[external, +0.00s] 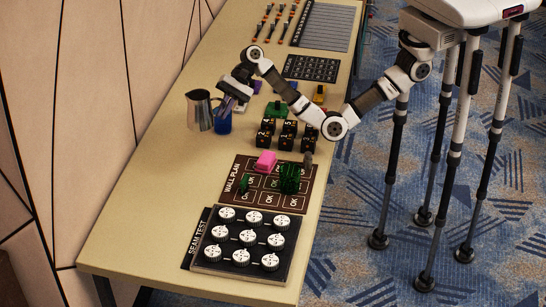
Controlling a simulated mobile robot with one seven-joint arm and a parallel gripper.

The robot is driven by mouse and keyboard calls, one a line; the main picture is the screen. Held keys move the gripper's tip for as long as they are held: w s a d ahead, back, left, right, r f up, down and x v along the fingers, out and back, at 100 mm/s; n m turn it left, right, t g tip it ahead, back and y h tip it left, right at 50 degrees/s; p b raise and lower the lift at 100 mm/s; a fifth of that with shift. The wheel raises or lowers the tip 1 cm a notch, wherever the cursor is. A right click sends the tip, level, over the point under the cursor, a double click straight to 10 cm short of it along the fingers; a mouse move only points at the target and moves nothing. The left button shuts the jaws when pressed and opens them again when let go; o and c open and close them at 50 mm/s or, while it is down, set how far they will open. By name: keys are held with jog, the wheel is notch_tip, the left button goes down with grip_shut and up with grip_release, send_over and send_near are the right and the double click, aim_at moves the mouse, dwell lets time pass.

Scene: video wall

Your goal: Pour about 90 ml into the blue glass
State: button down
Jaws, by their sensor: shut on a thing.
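A shiny metal pitcher (199,112) is at the left side of the table, in the external view. It looks about upright. My gripper (222,103) is at its right side, shut on it. The blue glass (223,124) stands on the table just right of the pitcher and below my gripper. My gripper and the pitcher partly cover the glass. The liquid level in either vessel cannot be seen, and no stream shows between them.
A wall plan board (240,184) with pink and green pieces and a dial panel (243,240) lie nearer. Bare table (150,190) lies front left.

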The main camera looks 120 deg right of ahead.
jog(key=shift+w+a+f+h, duration=0.1)
jog(key=shift+w+f+h, duration=0.1)
jog(key=shift+w+h, duration=0.1)
jog(key=s+f+m+h, duration=0.1)
jog(key=f+m+h, duration=0.3)
jog(key=f, duration=0.1)
jog(key=s+f+m+g+h+b, duration=0.1)
jog(key=f+m+h, duration=0.3)
jog(key=f+m, duration=0.1)
jog(key=d+f+m+g+h+b, duration=0.1)
jog(key=f+m+h, duration=0.3)
jog(key=f+m, duration=0.1)
jog(key=shift+s+d+f, duration=0.1)
jog(key=shift+s+f, duration=0.3)
jog(key=shift+s+f+m+g+h, duration=0.25)
jog(key=shift+s+m+g+h, duration=0.05)
jog(key=shift+s+m, duration=0.1)
jog(key=shift+d+r, duration=0.1)
jog(key=shift+r, duration=0.1)
